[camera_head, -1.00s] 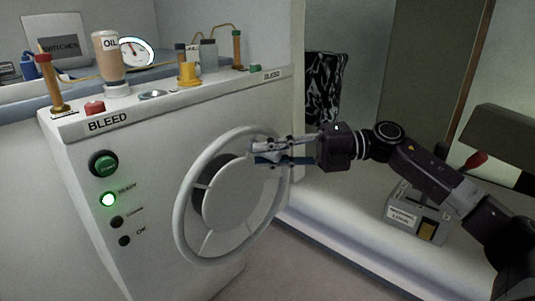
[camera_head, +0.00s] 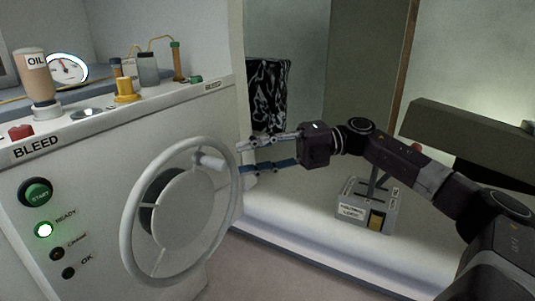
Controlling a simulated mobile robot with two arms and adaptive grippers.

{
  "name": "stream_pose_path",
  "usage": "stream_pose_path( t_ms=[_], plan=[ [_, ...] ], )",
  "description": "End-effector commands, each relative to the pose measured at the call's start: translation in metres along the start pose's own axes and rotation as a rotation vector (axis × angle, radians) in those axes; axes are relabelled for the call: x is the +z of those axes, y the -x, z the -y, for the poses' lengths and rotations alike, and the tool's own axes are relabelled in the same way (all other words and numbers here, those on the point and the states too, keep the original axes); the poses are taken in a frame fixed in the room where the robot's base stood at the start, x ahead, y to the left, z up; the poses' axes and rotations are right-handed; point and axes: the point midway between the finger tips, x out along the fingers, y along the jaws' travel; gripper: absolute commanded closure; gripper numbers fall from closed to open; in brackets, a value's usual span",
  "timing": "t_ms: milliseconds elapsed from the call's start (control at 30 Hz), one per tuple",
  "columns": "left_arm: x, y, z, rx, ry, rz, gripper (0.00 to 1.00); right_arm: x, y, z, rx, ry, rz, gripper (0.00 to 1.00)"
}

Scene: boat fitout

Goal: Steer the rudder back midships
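A white steering wheel (camera_head: 128,222) stands on the front of a white console. A light knob (camera_head: 209,161) sticks out at the upper right of its rim. My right gripper (camera_head: 242,158) is just right of the rim and the knob, with its two fingers spread and pointing left. Nothing shows between the fingers, and the knob appears clear of them. A round dial (camera_head: 67,69) with a red needle stands on top of the console at the back left; its markings are too small to read. My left gripper is not in view.
An oil bottle (camera_head: 36,75) and a yellow cap (camera_head: 125,91) stand on top. A grey lever box (camera_head: 368,207) sits at right, beneath my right arm.

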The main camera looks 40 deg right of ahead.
Motion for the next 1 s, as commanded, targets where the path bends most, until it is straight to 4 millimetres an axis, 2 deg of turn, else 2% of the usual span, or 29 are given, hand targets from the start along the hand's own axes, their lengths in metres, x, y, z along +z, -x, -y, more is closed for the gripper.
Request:
stream_pose_path(
  t_ms=[133, 400, 1000],
  plan=[
    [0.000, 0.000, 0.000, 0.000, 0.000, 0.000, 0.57, 0.000, 0.021, 0.002, -0.004, -0.002, 0.001, 0.65],
    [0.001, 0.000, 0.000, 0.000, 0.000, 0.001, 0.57, 0.000, 0.038, 0.001, -0.001, -0.001, 0.000, 0.65],
    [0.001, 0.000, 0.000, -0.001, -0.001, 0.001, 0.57, 0.000, 0.042, 0.000, 0.001, 0.001, 0.000, 0.65]
  ],
)
